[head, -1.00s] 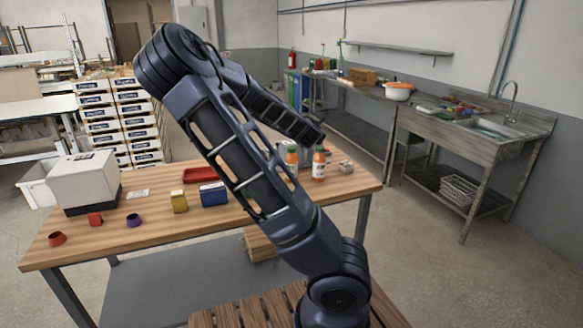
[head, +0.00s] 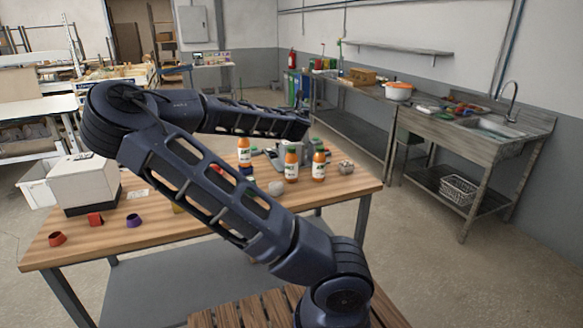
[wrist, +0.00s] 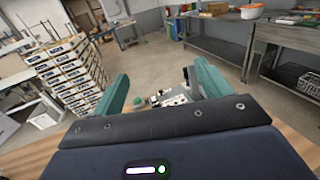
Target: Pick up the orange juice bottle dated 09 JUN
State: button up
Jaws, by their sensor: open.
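A green round thing (wrist: 138,101), perhaps a cap, shows low between the fingers. In the head view my arm hides part of the table.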

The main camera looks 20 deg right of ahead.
aim_at(292, 161)
notch_tip(292, 161, down, 24)
jog(key=shift+f, duration=0.15)
jog(key=shift+x, duration=3.75)
jog(key=shift+c, duration=0.3)
jog(key=c, duration=1.2)
